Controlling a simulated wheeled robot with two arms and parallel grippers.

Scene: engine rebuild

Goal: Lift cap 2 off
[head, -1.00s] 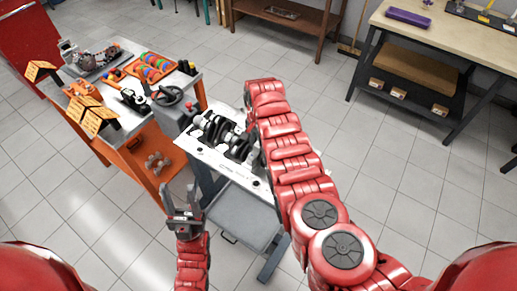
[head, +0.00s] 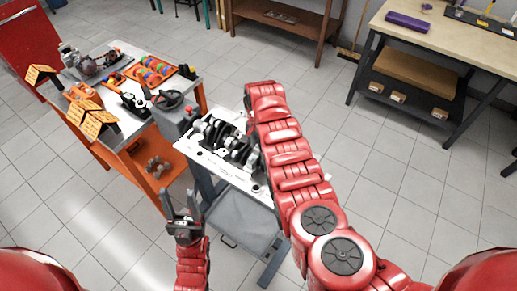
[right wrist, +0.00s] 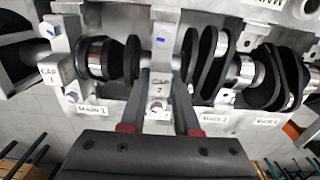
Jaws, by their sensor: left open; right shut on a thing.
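Cap 2 (right wrist: 158,95), a light grey block with a "CAP 2" label, sits between my right gripper's fingers (right wrist: 160,100) in the right wrist view. The fingers are shut on its two sides. Cap 1 (right wrist: 55,70) stands to its left over the crankshaft (right wrist: 245,72). The crankshaft and engine block also show in the head view (head: 225,138), partly behind my right arm, which hides the right gripper there. I cannot tell whether cap 2 is clear of its seat. My left gripper (head: 181,205) is open and empty, low in front of the stand.
The engine stand (head: 245,215) has a grey lower tray. An orange cart (head: 135,165) to its left carries coloured rings, tools and orange signs. A workbench (head: 450,50) is at the back right. Open tiled floor lies between.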

